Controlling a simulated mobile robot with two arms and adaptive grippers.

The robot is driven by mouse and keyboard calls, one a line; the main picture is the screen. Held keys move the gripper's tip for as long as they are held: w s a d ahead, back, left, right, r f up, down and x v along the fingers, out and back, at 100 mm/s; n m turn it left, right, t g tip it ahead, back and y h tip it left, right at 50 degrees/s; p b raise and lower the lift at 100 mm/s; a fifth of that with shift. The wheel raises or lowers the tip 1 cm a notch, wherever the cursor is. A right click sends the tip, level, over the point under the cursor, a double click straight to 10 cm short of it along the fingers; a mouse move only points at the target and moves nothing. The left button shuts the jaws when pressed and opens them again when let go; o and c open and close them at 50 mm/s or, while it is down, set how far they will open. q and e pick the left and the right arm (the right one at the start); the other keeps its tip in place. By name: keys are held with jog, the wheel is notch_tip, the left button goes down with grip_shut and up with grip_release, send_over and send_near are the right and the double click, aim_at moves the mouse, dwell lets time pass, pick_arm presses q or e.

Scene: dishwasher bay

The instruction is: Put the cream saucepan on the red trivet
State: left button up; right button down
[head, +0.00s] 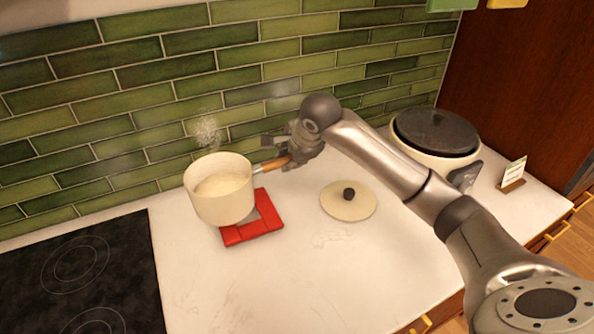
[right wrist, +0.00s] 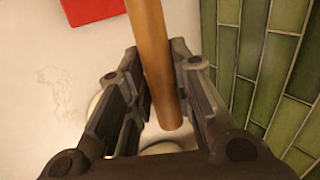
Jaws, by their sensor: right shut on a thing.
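The cream saucepan (head: 222,205) is upright at the centre left of the head view, with pale contents and steam above it. Its wooden handle (head: 272,166) points right, towards my right gripper (head: 288,150), which is shut on it. The handle (right wrist: 150,45) also runs between the fingers in the right wrist view. The red trivet (head: 252,231) lies flat on the counter. The pan overlaps its back left part in the head view and hides some of it; I cannot tell whether they touch. A red corner of the trivet (right wrist: 92,10) shows in the right wrist view. My left gripper is out of view.
A cream lid (head: 347,205) with a dark knob lies right of the trivet. A large pot with a dark lid (head: 436,131) and a small card stand (head: 514,171) are farther right. A black hob (head: 80,280) is at left. Green tiles (head: 120,90) rise behind.

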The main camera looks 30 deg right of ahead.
jog(key=w+d+f+p, duration=0.3)
jog(key=d+f, duration=0.2)
jog(key=f, duration=0.4)
jog(key=shift+w+d+f+p, duration=0.2)
jog(key=shift+w+d+p, duration=0.05)
jog(key=shift+p, duration=0.15)
jog(key=c, duration=1.6)
grip_release()
jog(key=shift+s+f, duration=0.1)
jog(key=shift+f, duration=0.05)
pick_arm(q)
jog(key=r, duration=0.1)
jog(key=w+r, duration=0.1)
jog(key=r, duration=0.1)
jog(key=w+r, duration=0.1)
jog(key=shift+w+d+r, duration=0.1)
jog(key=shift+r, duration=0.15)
pick_arm(e)
jog(key=o, duration=0.3)
jog(key=shift+o, duration=0.2)
pick_arm(q)
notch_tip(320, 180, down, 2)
jog(key=b, duration=0.2)
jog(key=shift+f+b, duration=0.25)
jog(key=shift+b, duration=0.05)
pick_arm(e)
jog(key=v, duration=1.2)
